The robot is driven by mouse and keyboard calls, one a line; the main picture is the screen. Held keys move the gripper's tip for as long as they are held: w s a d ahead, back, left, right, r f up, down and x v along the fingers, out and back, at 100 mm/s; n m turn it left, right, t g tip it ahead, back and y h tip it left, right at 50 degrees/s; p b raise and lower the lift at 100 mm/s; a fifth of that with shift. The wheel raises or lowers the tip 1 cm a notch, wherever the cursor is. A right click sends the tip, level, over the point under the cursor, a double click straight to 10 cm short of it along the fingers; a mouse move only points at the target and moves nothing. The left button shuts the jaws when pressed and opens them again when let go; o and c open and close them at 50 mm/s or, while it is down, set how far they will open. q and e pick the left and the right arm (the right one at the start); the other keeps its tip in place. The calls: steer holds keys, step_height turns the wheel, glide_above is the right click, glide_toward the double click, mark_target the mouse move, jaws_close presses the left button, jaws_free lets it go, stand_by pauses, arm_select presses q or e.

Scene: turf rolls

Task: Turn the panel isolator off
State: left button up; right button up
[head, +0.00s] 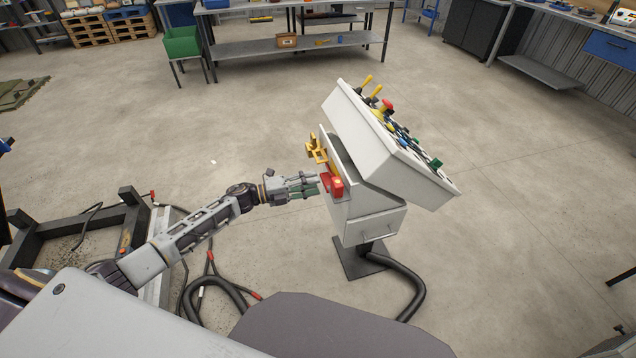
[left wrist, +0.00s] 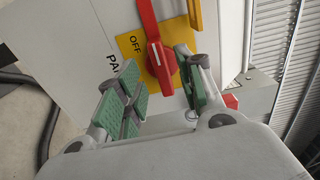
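The panel isolator is on the side of the white control panel (head: 352,195). In the left wrist view its red handle (left wrist: 154,52) lies in front of a yellow plate (left wrist: 130,45) marked OFF. My left gripper (head: 313,185) is beside that side of the panel, close to the red parts. In the left wrist view its green-padded fingers (left wrist: 163,85) are apart, with the lower red part showing between them. I cannot tell whether they touch it. Nothing is gripped. The handle's upper end runs out of the left wrist view. My right gripper is not in view.
A yellow bracket (head: 316,149) sticks out above the isolator. The sloping console top (head: 375,150) carries several levers and buttons. A black hose (head: 408,285) runs from the pedestal foot. Cables lie under my left arm.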

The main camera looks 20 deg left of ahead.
arm_select(q)
steer(key=v, duration=0.8)
stand_by(0.7)
